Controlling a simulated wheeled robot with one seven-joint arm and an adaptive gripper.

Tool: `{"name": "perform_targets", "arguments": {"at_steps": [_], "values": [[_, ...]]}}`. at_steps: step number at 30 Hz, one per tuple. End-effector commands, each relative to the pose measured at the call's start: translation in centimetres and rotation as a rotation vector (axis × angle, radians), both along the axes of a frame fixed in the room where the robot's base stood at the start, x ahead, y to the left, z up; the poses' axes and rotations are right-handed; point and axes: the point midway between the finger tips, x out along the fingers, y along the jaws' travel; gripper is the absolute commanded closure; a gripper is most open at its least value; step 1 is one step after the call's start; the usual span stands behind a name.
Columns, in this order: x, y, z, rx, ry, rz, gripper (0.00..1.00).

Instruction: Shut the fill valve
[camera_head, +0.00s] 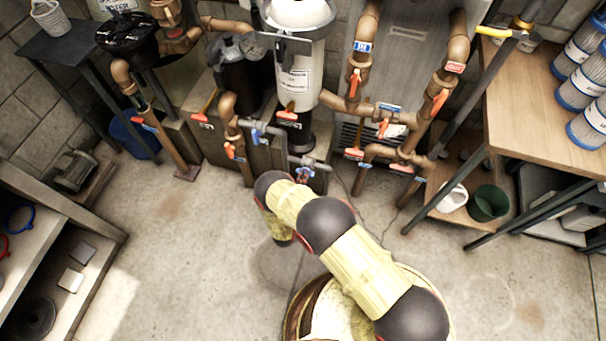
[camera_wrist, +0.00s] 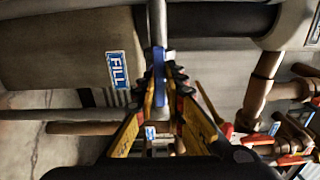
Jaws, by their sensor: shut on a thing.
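My gripper (camera_wrist: 164,82) has two yellow fingers with dark ridged tips. In the wrist view they are closed on a blue lever handle (camera_wrist: 158,63), one finger on each side. The handle looks in line with the thin grey pipe (camera_wrist: 156,22) above it in the picture. A blue tag reading FILL (camera_wrist: 116,69) is just left of the handle. The valve body is largely hidden behind the fingers. In the head view my arm reaches toward the grey pipework (camera_head: 277,140) at the middle; the jaws' hold on the handle cannot be made out there.
Copper pipes with orange-red levers (camera_wrist: 228,130) are close on the gripper's right. A white filter tank (camera_head: 298,85) stands behind the grey pipework. A wooden table (camera_head: 530,120) is at the right and shelving (camera_head: 60,215) at the left. The concrete floor (camera_head: 190,250) between is mostly clear.

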Motion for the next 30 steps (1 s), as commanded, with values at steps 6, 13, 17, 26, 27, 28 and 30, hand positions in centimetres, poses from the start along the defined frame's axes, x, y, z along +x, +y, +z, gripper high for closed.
{"name": "perform_targets", "arguments": {"at_steps": [6, 13, 17, 26, 27, 28, 30], "values": [[-0.04, -0.01, -0.10, 0.001, 0.002, 0.001, 1.00], [-0.04, 0.01, -0.05, 0.190, -0.067, 0.001, 1.00], [-0.05, 0.00, -0.06, 0.357, -0.128, 0.001, 1.00], [-0.09, -0.02, -0.14, 0.738, -0.264, 0.000, 1.00], [-0.06, 0.00, -0.12, 0.789, -0.283, 0.001, 1.00], [-0.09, -0.01, -0.13, 0.828, -0.296, 0.001, 1.00], [-0.04, 0.03, -0.09, 0.917, -0.330, 0.001, 1.00]]}}
